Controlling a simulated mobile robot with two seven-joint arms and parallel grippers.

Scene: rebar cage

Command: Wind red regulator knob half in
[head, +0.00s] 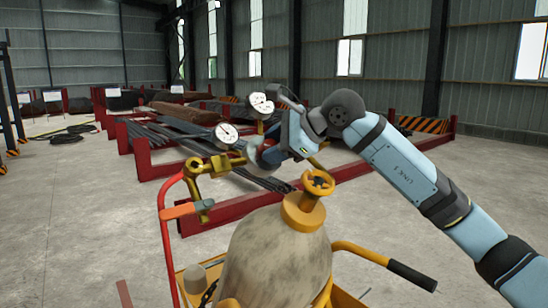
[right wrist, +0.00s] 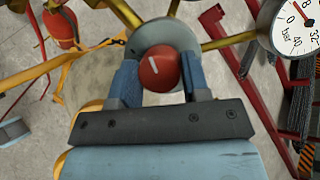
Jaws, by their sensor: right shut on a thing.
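The red regulator knob (right wrist: 158,72) shows in the right wrist view between the two blue fingers of my right gripper (right wrist: 160,80). The fingers press on its left and right sides. A short white mark on the knob's face points up and slightly left. A grey round body sits behind the knob. In the head view my right gripper (head: 268,153) is at the brass regulator (head: 213,165) and hides most of the knob. My left gripper is not in view.
Two white dial gauges (head: 227,133) (head: 262,103) stand close to my right gripper. A tan cylinder (head: 275,260) with a yellow valve handwheel (head: 318,182) stands on a cart with a black-gripped handle (head: 412,277). Red racks with bars (head: 190,140) lie behind.

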